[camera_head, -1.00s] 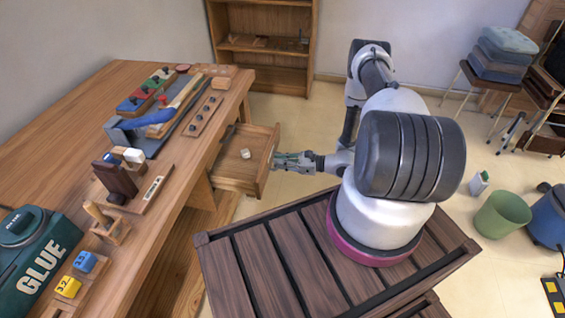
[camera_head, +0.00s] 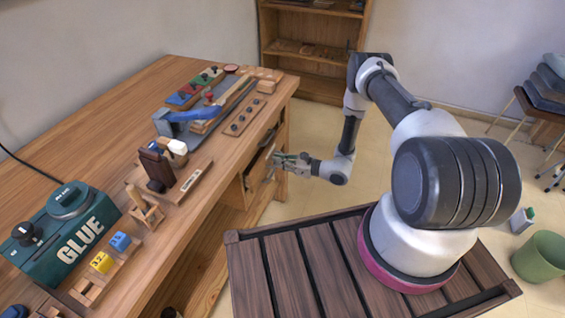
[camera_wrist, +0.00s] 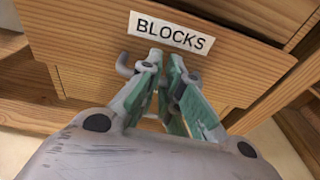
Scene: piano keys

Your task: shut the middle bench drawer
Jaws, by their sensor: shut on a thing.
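My gripper (camera_head: 276,158) is at the drawer front. In the wrist view my gripper (camera_wrist: 165,60) has its green-padded fingers shut on the grey handle (camera_wrist: 124,66), just below the label. Most of the handle is hidden by the fingers.
The wooden bench (camera_head: 105,100) carries a glue case (camera_head: 65,235), a blue-handled tool (camera_head: 190,114), block trays and small wooden holders. A bookcase (camera_head: 310,68) stands behind. A green bin (camera_head: 540,257) is at the right. Bare floor lies between bench and bookcase.

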